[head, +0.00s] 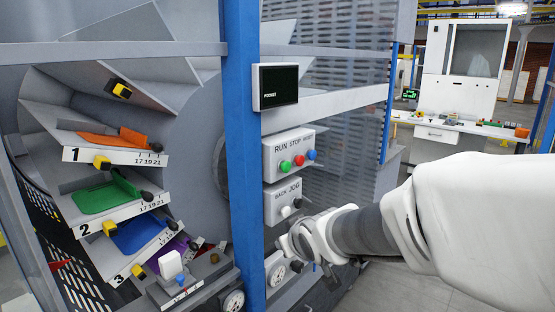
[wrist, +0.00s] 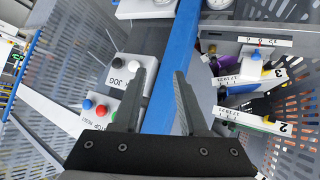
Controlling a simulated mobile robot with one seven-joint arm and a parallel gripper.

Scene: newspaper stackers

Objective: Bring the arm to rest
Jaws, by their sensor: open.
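My white and grey arm (head: 440,215) reaches in from the right of the head view. My gripper (wrist: 160,78) shows in the wrist view with its two dark fingers apart and nothing between them. In the head view its end is near the blue post (head: 245,150), just below the BACK/JOG box (head: 289,199); the fingers are hard to make out there. In the wrist view the JOG box (wrist: 122,72) and the RUN/STOP box (wrist: 97,110) lie to the left of the fingers. I cannot tell whether the gripper touches anything.
Numbered pockets with orange (head: 100,139), green (head: 100,198) and blue (head: 138,234) surfaces stand left of the post. A dark POCKET display (head: 279,86) is above the buttons. A white workbench (head: 450,125) stands at the back right.

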